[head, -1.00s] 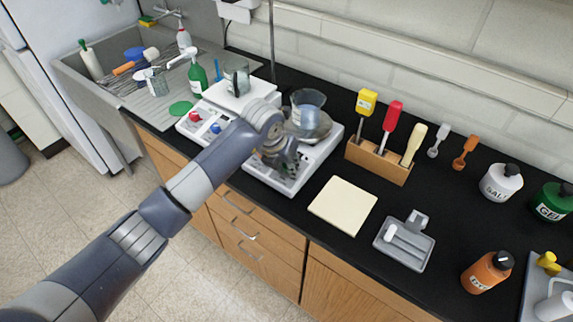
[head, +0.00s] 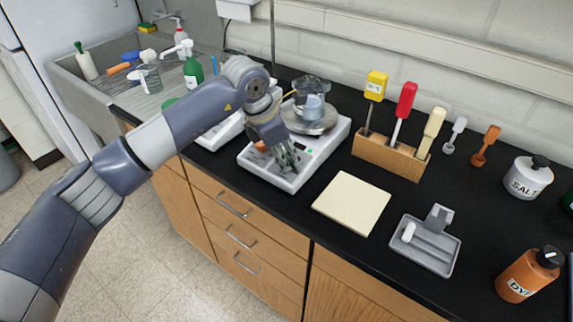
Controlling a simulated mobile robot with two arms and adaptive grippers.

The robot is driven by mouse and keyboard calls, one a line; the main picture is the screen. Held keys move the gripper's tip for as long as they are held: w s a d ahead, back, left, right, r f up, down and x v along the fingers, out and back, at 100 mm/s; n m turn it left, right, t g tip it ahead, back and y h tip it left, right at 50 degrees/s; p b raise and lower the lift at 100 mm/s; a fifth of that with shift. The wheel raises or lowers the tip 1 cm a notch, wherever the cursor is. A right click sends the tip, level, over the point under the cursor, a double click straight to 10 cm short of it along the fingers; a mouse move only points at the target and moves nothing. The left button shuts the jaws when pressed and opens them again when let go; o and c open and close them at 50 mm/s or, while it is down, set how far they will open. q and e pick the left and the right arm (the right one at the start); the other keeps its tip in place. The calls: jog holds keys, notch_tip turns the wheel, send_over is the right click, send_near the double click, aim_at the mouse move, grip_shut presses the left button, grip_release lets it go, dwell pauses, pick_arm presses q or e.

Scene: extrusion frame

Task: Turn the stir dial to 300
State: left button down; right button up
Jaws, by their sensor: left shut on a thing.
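The white stirrer (head: 326,150) stands on the black bench with a round metal plate (head: 309,124) on top. A glass beaker with bluish liquid (head: 311,106) sits on that plate. My left gripper (head: 289,162) reaches down to the stirrer's front panel from the left and is shut on what appears to be the stir dial. The fingers hide the dial, so its setting cannot be read. A small green light or display (head: 310,151) shows on the panel just right of the fingers. My right gripper is out of view.
A second white device (head: 219,135) stands left of the stirrer, partly behind my arm. A cream pad (head: 352,203), grey tray (head: 426,247) and wooden tool block (head: 390,157) lie to the right. A thin metal pole (head: 272,40) stands behind the beaker.

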pick_arm(q)
jog(key=shift+w+m+g+b, duration=0.1)
jog(key=shift+m+g+b, duration=0.2)
jog(key=shift+m+b, duration=0.6)
jog(key=shift+r, duration=0.1)
jog(key=c, duration=1.3)
grip_release()
jog(key=shift+c, duration=0.2)
jog(key=v, duration=1.2)
